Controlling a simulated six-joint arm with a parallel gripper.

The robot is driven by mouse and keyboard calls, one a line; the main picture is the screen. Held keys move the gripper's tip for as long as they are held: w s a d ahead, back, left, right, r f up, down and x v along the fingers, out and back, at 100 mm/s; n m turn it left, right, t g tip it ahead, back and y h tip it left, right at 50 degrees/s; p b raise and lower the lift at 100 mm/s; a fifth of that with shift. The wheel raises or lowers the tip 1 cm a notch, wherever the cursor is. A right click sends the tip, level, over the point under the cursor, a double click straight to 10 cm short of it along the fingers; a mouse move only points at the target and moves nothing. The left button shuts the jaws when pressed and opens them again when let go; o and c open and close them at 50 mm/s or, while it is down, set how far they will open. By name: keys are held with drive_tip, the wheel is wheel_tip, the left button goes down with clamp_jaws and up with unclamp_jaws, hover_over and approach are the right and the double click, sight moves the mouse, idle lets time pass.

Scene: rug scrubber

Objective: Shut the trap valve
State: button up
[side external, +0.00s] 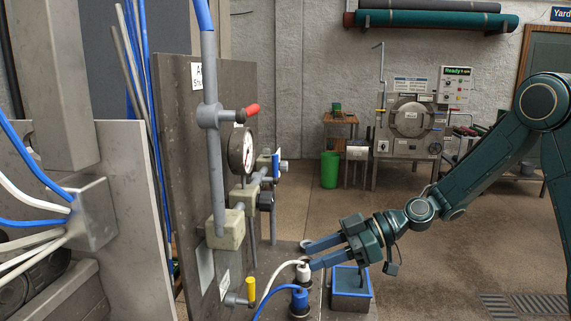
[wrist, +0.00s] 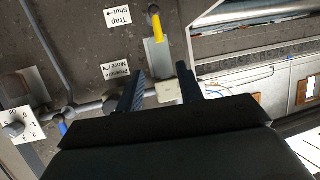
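The trap valve has a yellow handle (side external: 251,290) standing upright low on the brown panel (side external: 180,170), near its bottom edge. In the wrist view the yellow handle (wrist: 155,24) is at the top centre, beside an upside-down white label reading "Trap Shut" with an arrow (wrist: 118,17). My gripper (side external: 310,256) is open and empty, right of the panel and a little above the handle's height in the side view. In the wrist view its two fingers (wrist: 158,72) are spread, with the handle beyond them and apart from them.
A gauge (side external: 241,152) and a red-handled valve (side external: 250,110) are higher up. White and blue hose fittings (side external: 302,272) (side external: 300,298) and a blue-rimmed box (side external: 350,290) stand close to my gripper.

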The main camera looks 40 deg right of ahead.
sight(251, 292)
drive_tip(key=x, duration=1.2)
drive_tip(key=shift+w+a+f, duration=0.15)
drive_tip(key=shift+w+a, duration=0.05)
drive_tip(key=shift+a, duration=0.1)
drive_tip(key=shift+c, duration=0.3)
clamp_jaws()
